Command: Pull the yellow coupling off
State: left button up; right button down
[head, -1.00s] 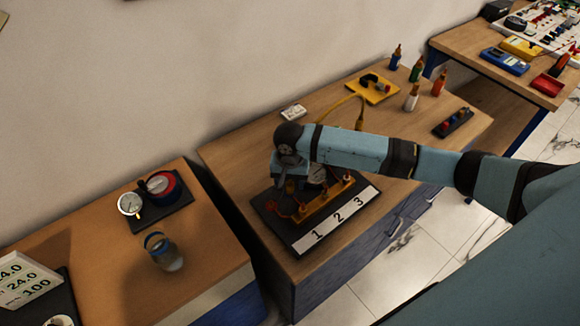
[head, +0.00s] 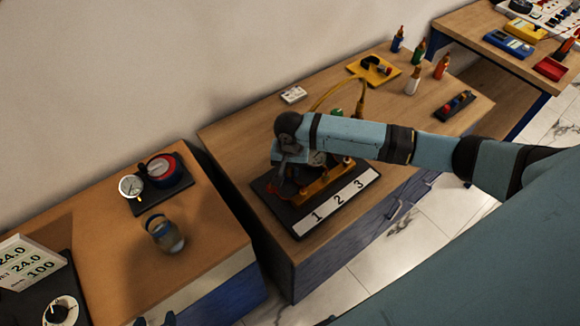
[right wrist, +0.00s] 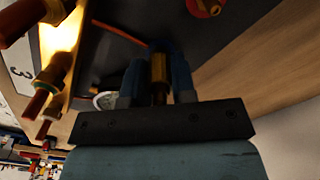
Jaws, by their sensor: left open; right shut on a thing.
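My right arm reaches over the black gauge rig board (head: 300,230), which carries a strip numbered 1, 2, 3 and an orange manifold (head: 325,188). My right gripper (head: 285,185) is low over the board's left part, mostly hidden by its own wrist. In the right wrist view its blue fingers are shut on a brass-yellow cylindrical piece (right wrist: 159,68), which looks like the yellow coupling. Whether it is still seated cannot be told. A yellow hose (head: 335,87) arches behind the arm. Only the dark tips of my left gripper (head: 155,320) show at the bottom edge; it is open.
On the left table are a gauge (head: 131,186) with a red-and-black round item (head: 162,168), a glass jar (head: 164,234) and a display (head: 28,262). Several bottles (head: 413,80) and a yellow tray (head: 373,71) stand at the back right. A gap separates the tables.

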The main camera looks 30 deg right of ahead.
jog(key=shift+r, duration=0.2)
dwell(0.3)
jog(key=shift+r+p, duration=2.45)
jog(key=shift+p, duration=0.65)
